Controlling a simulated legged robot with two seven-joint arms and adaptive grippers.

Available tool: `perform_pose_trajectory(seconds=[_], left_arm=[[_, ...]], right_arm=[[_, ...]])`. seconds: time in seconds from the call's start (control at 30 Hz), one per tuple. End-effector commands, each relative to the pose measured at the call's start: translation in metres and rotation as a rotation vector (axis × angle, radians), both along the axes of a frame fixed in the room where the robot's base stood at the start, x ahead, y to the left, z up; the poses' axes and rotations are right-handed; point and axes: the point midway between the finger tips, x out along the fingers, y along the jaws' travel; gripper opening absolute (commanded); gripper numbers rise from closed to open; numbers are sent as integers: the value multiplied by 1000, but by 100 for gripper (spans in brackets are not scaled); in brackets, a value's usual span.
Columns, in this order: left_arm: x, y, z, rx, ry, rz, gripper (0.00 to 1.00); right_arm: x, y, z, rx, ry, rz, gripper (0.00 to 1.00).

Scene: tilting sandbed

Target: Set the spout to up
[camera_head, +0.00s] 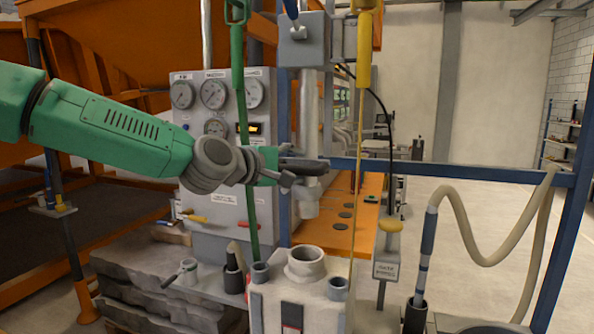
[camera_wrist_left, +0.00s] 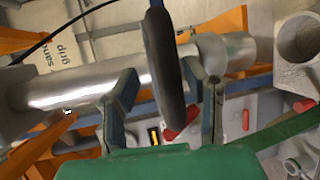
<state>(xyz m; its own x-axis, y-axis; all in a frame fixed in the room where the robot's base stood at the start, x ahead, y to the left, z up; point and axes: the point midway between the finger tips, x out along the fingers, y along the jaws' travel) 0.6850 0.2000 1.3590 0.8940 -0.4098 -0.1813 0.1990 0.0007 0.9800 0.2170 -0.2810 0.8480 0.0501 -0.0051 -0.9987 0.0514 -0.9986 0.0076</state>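The spout is a grey metal pipe (camera_head: 309,100) that hangs down from a grey box, its lower end (camera_head: 308,205) above a pale vessel. In the left wrist view the pipe (camera_wrist_left: 90,80) lies across the picture, its rounded end at the upper right. My left gripper (camera_head: 300,170) is at the lower part of the pipe and overlaps it. In the wrist view its two fingers (camera_wrist_left: 168,85) are spread apart, with the pipe beyond them. Contact is unclear. My right gripper is not in view.
The pale vessel (camera_head: 305,265) with a round opening stands below the spout. A gauge panel (camera_head: 215,105) is behind my left arm. A green pole (camera_head: 238,75) stands close to my left wrist. A blue rail (camera_head: 450,172) crosses to the right.

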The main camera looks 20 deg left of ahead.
Motion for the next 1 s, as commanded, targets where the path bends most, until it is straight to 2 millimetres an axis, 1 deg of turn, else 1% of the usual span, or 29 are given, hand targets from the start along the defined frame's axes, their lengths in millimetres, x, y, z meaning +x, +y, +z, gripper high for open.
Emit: perform_pose_trajectory(seconds=[0.17,0.27,0.37,0.6,0.7,0.83,1.0], left_arm=[[-1,-1,-3,2,5,-2,39],[-7,3,-2,1,7,-3,39],[-21,8,2,1,6,-3,39],[-68,31,12,-3,2,-1,39],[-84,40,15,-3,2,-1,39],[-97,47,18,-2,2,-1,39],[-105,51,19,0,3,-1,39]], right_arm=[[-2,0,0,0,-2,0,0],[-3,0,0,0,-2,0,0],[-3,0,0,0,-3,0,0],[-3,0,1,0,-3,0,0],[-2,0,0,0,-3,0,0],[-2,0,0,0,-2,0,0],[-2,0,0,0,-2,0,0]])
